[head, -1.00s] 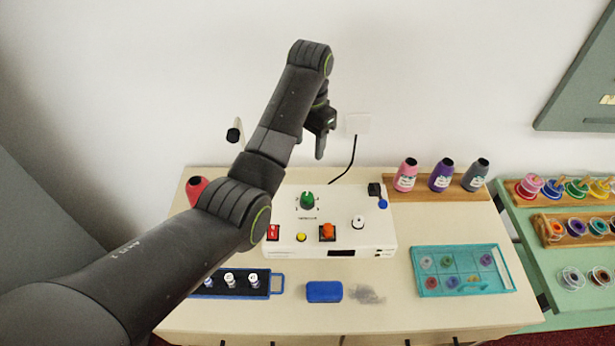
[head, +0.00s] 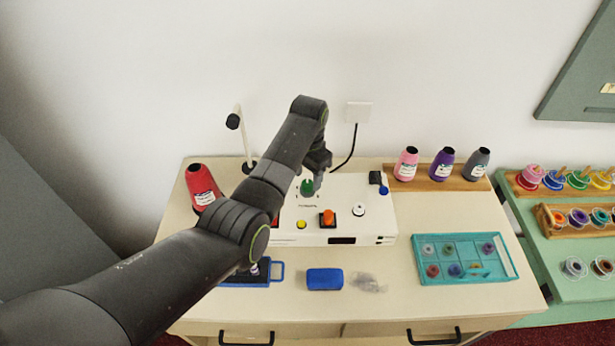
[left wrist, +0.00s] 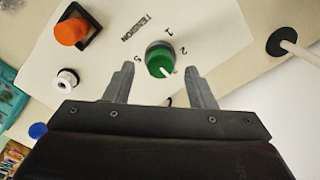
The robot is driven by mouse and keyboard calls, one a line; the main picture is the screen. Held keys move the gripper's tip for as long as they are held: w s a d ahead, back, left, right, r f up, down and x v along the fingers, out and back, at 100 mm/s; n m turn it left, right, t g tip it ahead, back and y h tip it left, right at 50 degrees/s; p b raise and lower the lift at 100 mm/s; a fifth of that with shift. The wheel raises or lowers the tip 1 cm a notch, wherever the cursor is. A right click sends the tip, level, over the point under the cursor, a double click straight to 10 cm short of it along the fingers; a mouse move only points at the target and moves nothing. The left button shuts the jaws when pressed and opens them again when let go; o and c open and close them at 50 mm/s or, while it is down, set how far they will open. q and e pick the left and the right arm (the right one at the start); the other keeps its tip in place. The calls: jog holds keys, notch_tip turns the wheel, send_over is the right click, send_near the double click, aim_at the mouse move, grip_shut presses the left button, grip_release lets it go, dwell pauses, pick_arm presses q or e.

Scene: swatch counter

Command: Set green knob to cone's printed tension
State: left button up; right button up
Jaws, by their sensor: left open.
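The green knob (head: 307,187) sits on the white machine box (head: 372,222), partly hidden by my left gripper (head: 318,175) in the head view. In the left wrist view the green knob (left wrist: 158,58) shows between my open left fingers (left wrist: 158,72), which appear apart from it. Its white pointer mark is toward the lower right. The dial shows "TENSION", "1", "2" and what looks like "5". A red cone (head: 201,184) with a white label stands at the left. Pink (head: 406,164), purple (head: 442,164) and grey (head: 477,164) cones stand at the back. Their labels are too small to read.
The box also carries an orange button (head: 328,217), a yellow button (head: 301,224) and a white knob (head: 359,209). A thin post (head: 242,135) rises behind it. A blue case (head: 324,279) and a teal tray (head: 423,272) lie in front.

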pick_arm(q)
jog(key=shift+w+f, duration=0.1)
jog(key=shift+f, duration=0.9)
pick_arm(e)
jog(key=shift+s, duration=0.55)
jog(key=shift+w, duration=0.1)
pick_arm(q)
jog(key=shift+c, duration=0.5)
jog(key=c, duration=0.9)
jog(key=shift+o, duration=0.2)
pick_arm(e)
jog(key=shift+w, duration=0.15)
